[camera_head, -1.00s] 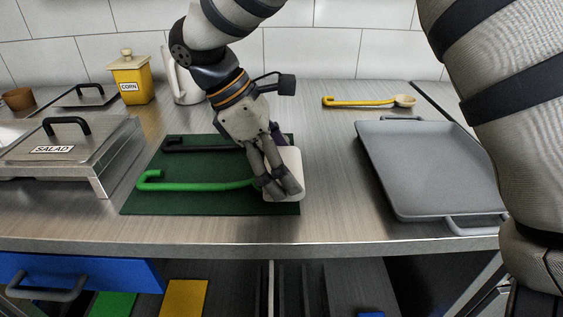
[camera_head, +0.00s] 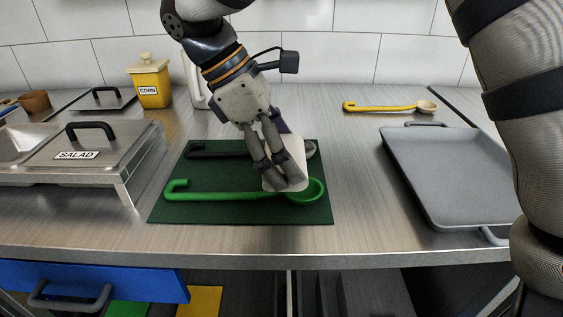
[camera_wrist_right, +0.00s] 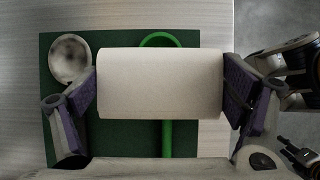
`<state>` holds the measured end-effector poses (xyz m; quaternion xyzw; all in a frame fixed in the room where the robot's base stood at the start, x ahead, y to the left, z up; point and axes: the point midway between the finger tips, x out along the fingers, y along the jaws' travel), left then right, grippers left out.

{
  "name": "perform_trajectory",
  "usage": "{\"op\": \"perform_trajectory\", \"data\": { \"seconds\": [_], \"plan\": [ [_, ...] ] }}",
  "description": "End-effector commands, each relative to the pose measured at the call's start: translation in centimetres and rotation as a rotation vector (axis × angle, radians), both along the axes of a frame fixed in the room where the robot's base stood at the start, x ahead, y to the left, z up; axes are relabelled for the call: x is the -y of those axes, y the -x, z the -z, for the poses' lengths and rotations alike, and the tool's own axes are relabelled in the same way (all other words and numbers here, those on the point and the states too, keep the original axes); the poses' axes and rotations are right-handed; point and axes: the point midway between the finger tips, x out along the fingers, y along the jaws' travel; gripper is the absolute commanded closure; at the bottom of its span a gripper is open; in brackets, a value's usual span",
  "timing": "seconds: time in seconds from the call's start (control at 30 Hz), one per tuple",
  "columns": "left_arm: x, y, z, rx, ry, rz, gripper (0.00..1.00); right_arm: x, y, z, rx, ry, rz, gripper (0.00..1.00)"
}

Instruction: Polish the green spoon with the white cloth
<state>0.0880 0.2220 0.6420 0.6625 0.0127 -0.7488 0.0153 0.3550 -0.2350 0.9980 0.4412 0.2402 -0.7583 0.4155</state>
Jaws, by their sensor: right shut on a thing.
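The green spoon (camera_head: 225,195) lies on a dark green mat (camera_head: 170,212), its hooked handle end at left and its bowl at right. My right gripper (camera_head: 281,177) points down over the mat, shut on the white cloth (camera_head: 297,158), a thick pad. In the right wrist view the cloth (camera_wrist_right: 160,85) sits between both fingers. It crosses over the green spoon (camera_wrist_right: 167,140) where handle meets bowl and hides that part. Whether the cloth touches the spoon I cannot tell. My left gripper is not in view.
A black-handled spoon (camera_head: 205,153) lies behind the green one; its round bowl (camera_wrist_right: 70,58) shows in the wrist view. A grey tray (camera_head: 450,180) is at right, a yellow ladle (camera_head: 385,107) behind. A SALAD container (camera_head: 80,165) and yellow CORN jar (camera_head: 151,85) are at left. Counter between mat and tray is clear.

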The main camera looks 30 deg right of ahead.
Motion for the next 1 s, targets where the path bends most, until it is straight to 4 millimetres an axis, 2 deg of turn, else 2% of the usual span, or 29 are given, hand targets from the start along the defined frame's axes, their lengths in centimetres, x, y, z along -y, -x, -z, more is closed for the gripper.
{"op": "perform_trajectory", "data": {
  "seconds": [0.43,1.0],
  "plan": [
    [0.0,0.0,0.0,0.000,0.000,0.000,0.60,0.1,1.2,-3.9,-0.001,0.001,0.004,0.33],
    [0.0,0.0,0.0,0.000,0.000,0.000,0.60,0.1,1.3,-4.2,-0.001,0.000,0.004,0.33]
  ]
}}
